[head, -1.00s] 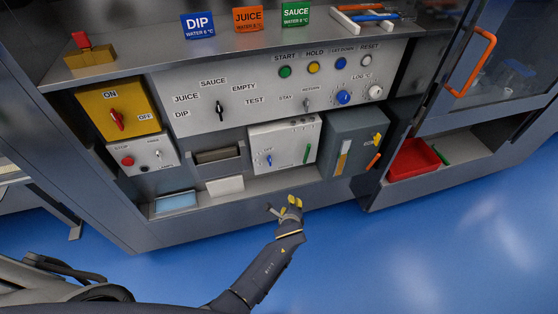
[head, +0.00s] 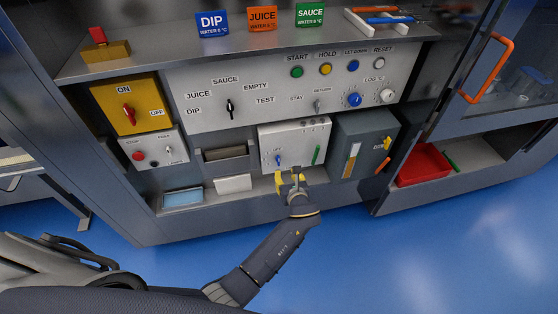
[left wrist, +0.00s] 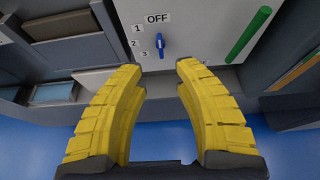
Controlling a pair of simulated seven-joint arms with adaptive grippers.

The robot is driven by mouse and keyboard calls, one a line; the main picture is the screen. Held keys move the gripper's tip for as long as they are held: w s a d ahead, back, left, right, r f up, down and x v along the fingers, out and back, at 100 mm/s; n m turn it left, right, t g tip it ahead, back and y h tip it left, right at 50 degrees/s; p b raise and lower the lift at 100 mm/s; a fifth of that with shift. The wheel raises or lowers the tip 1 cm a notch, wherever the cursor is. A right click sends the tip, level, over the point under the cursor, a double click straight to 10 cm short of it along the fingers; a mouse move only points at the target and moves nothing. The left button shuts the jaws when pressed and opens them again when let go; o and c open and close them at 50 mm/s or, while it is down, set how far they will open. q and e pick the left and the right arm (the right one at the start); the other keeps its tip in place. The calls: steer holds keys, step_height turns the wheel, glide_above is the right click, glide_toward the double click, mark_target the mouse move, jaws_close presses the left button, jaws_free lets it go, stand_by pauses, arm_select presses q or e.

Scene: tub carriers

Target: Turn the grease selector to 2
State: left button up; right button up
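The grease selector is a small blue knob (head: 278,160) on the front of a white box (head: 296,137). In the left wrist view the knob (left wrist: 160,44) stands about upright below the OFF label (left wrist: 157,18), with 1, 2 and 3 marked in an arc on its left. My left gripper (head: 289,178) is open and empty, just in front of and below the knob. In the left wrist view its yellow fingers (left wrist: 160,68) are spread, with the knob beyond the gap between their tips, apart from both. My right gripper is not in view.
A green bar (head: 316,154) stands right of the knob on the same box. A grey unit (head: 361,143) is to its right. A white block (head: 233,184) and a blue-topped box (head: 182,199) are on the lower shelf at left. A red tray (head: 424,165) is farther right.

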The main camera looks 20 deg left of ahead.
mark_target(279, 160)
arm_select(q)
steer(key=x, duration=1.3)
steer(key=shift+f, duration=0.1)
jaws_close()
